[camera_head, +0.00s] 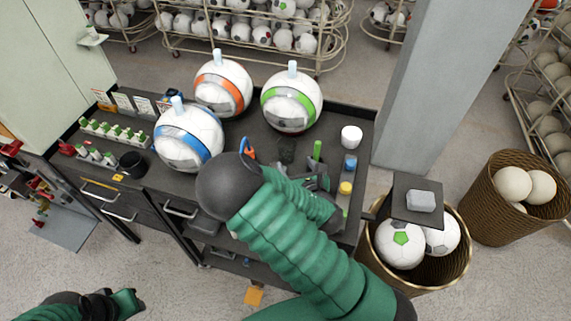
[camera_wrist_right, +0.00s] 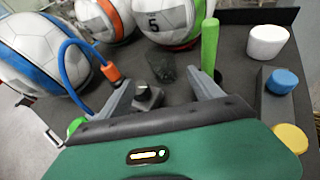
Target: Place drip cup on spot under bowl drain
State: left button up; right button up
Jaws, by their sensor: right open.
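Three ball-shaped bowls stand on the dark bench (camera_head: 360,118): a blue-banded one (camera_head: 190,137), an orange-banded one (camera_head: 222,88) and a green-banded one (camera_head: 292,102). A small dark see-through cup (camera_head: 287,149) stands in front of the green-banded bowl; it also shows in the right wrist view (camera_wrist_right: 160,67). A black cup (camera_head: 132,164) stands left of the blue-banded bowl. I cannot tell which is the drip cup. My right gripper (camera_wrist_right: 157,80) is open, its fingers pointing toward the see-through cup. My left gripper (camera_head: 115,303) is low at left, away from the bench; its jaw is unclear.
A green stick (camera_wrist_right: 209,48), a white jar (camera_wrist_right: 267,42), a blue-capped jar (camera_wrist_right: 281,82) and a yellow-lidded jar (camera_wrist_right: 290,138) stand to the right. A blue hose with an orange end (camera_wrist_right: 110,72) is at the left. Racks of small bottles (camera_head: 115,131) line the bench's left.

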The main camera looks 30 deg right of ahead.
aim_at(291, 151)
jog(key=b+x, duration=0.2)
jog(key=x, duration=0.1)
jog(key=shift+w+f, duration=0.15)
jog(key=shift+f, duration=0.1)
jog(key=w, duration=0.1)
jog(key=w+d+p, duration=0.2)
jog(key=w, duration=0.1)
jog(key=shift+w+d+f, duration=0.1)
jog(key=shift+d+f, duration=0.1)
jog(key=shift+f, duration=0.2)
jog(key=shift+a+p+x, duration=0.2)
jog(key=shift+p+x, duration=0.1)
jog(key=shift+x, duration=0.95)
jog(key=shift+w+a+f, duration=0.15)
jog(key=shift+w+f, duration=0.05)
jog(key=shift+f, duration=0.05)
jog(key=shift+s+r, duration=0.1)
jog(key=c, duration=1.3)
pick_arm(q)
jog(key=shift+w+d+f, duration=0.2)
jog(key=shift+d+f, duration=0.15)
jog(key=shift+f, duration=0.25)
pick_arm(e)
jog(key=shift+c, duration=1.4)
